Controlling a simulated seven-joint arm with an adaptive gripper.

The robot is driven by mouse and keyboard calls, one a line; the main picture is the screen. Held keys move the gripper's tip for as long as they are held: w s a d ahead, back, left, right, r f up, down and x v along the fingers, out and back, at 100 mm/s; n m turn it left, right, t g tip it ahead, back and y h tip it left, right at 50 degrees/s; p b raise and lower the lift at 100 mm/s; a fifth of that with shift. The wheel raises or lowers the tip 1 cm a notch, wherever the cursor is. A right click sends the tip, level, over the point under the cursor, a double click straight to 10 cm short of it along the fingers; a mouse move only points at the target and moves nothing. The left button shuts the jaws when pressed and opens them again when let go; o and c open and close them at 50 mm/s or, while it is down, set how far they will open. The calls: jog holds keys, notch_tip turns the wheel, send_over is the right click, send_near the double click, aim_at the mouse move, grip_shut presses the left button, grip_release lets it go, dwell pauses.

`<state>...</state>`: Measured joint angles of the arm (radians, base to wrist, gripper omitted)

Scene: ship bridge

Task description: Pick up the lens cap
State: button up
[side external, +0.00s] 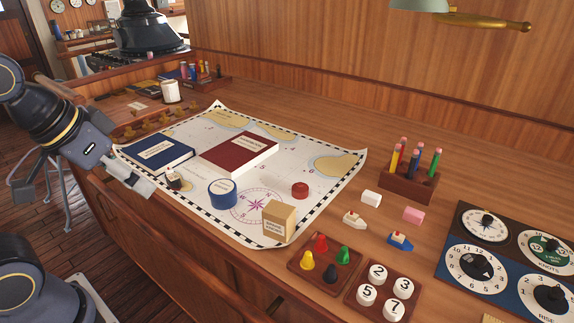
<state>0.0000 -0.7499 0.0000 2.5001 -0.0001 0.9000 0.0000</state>
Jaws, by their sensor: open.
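No object is clearly marked as the lens cap. A small red round disc (300,190) lies flat on the chart, right of its middle, and looks the most cap-like. A blue round tin (223,193) with a pale label stands on the chart to its left. A small dark block-like thing (174,181) sits near the chart's left edge; its details are too small to tell. My gripper (146,189) is open at the left, over the desk's front edge, just left of the dark thing and well apart from the red disc. Nothing shows between its fingers.
The chart (334,169) bears a blue book (157,150), a red book (240,153) and a cardboard box (279,220). Toy boats, erasers, a pencil block (408,184), peg and number trays (385,288) and a dial panel (505,258) stand right. Bare wood lies behind the chart.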

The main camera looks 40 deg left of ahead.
jog(key=shift+r, duration=0.1)
jog(key=w+d+r+n, duration=0.1)
jog(key=w+r, duration=0.4)
jog(key=w, duration=0.3)
jog(key=w+d+r, duration=0.1)
jog(key=w+r, duration=0.4)
jog(key=w, duration=0.2)
jog(key=m+g, duration=0.1)
jog(key=g, duration=0.2)
send_over(300, 185)
jog(key=s, duration=0.1)
jog(key=s+x, duration=0.1)
jog(key=x, duration=0.7)
jog(key=s+x, duration=0.2)
jog(key=x, duration=0.5)
jog(key=s+f+x, duration=0.1)
jog(key=s+x, duration=0.1)
jog(key=x, duration=0.6)
jog(key=shift+s+d+f, duration=0.1)
jog(key=shift+s+f, duration=0.05)
jog(key=shift+f, duration=0.25)
jog(key=shift+t, duration=0.3)
jog(key=x, duration=0.5)
jog(key=shift+s+a+f, duration=0.1)
jog(key=shift+a+f, duration=0.1)
jog(key=shift+f, duration=0.15)
